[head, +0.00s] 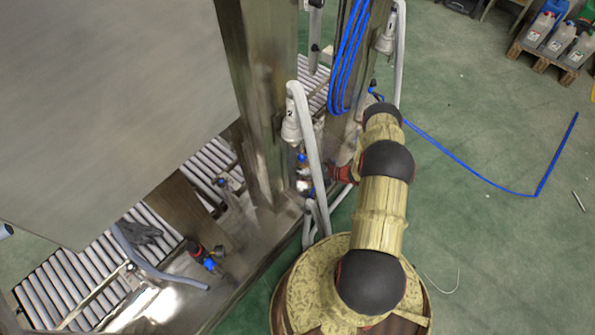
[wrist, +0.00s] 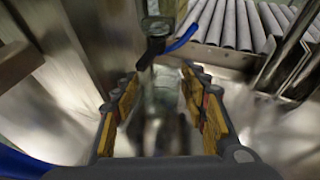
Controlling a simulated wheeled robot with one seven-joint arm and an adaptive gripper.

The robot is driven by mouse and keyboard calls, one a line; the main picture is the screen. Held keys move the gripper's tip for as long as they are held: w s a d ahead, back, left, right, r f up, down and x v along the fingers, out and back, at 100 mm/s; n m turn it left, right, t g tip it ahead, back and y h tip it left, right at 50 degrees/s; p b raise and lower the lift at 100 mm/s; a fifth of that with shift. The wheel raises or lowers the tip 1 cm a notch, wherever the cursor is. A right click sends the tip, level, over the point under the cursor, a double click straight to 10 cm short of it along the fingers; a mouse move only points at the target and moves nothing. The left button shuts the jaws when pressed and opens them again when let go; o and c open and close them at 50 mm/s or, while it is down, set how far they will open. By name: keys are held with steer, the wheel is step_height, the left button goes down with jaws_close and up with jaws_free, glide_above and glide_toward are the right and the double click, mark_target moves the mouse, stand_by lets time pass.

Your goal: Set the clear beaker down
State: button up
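In the wrist view my gripper (wrist: 160,82) reaches forward with its two yellow-padded fingers well apart. A faint, glassy, blurred patch shows in the gap between them. I cannot tell whether it is the clear beaker between the pads or only the shiny metal surface behind. No clear beaker can be made out for certain in either view. In the head view my arm reaches away from me toward the metal frame, and its far end is hidden among posts and hoses, so the gripper is not clear there.
Metal posts (head: 262,100) and grey hoses (head: 312,160) crowd the arm's left side. Roller conveyors (head: 75,275) lie left, with a dark glove (head: 140,233) on one. Green floor (head: 480,130) is open at right.

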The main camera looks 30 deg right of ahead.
steer(key=shift+r, duration=0.1)
steer(key=shift+r, duration=0.25)
steer(key=p+v, duration=0.3)
steer(key=v, duration=0.9)
